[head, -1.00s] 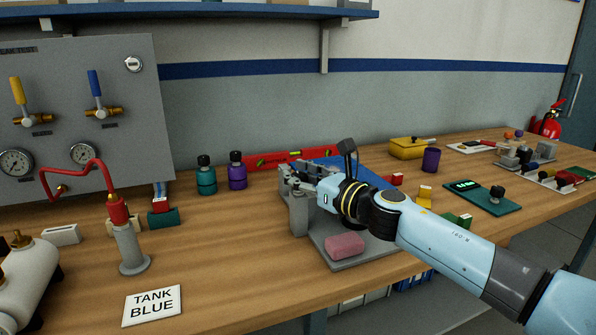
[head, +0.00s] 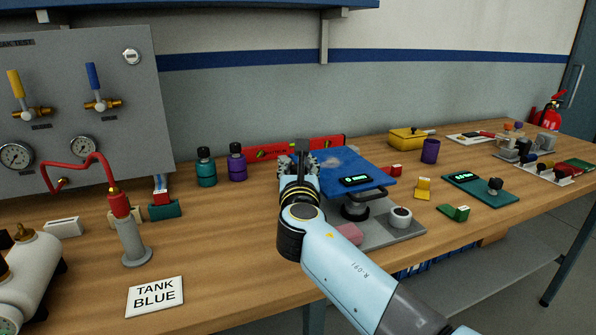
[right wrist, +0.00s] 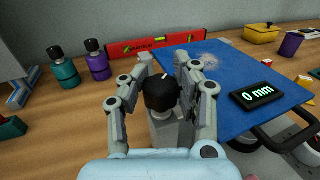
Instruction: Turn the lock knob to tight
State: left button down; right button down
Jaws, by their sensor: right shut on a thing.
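The black lock knob (right wrist: 161,93) sits on a grey post (right wrist: 168,128) at the left edge of the blue panel (right wrist: 205,80). My right gripper (right wrist: 166,78) is shut on the knob, with its fingers on both sides. In the head view my right gripper (head: 300,160) is at the left side of the blue panel (head: 345,163) and hides the knob. A display (right wrist: 257,95) on the panel reads 0 mm. The knob's tight and loose markings cannot be made out. My left gripper is not in view.
A red level (head: 270,149) lies behind.

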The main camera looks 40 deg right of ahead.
jog(key=m+g+h+b, duration=0.2)
jog(key=g+h, duration=0.1)
jog(key=m+g+h+b, duration=0.1)
jog(key=m, duration=0.1)
jog(key=shift+a+f+g+h, duration=0.1)
jog(key=shift+f+g+h, duration=0.2)
jog(key=shift+h, duration=0.1)
jog(key=m+g+h+b, duration=0.1)
jog(key=m+g+b, duration=0.1)
jog(key=m+g+h+b, duration=0.1)
jog(key=m+g+b, duration=0.1)
jog(key=g, duration=0.1)
jog(key=shift+h, duration=0.3)
jog(key=m+g+b, duration=0.2)
jog(key=g, duration=0.1)
jog(key=m+g+b, duration=0.1)
jog(key=g+b, duration=0.2)
jog(key=shift+m+h, duration=0.3)
jog(key=shift+m, duration=0.1)
jog(key=shift+r+m+g+b, duration=0.1)
jog(key=shift+m+g+b, duration=1)
jog(key=shift+g+b, duration=0.85)
jog(key=shift+g, duration=0.25)
jog(key=c, duration=0.9)
grip_release()
jog(key=shift+r, duration=0.15)
jog(key=shift+r, duration=0.15)
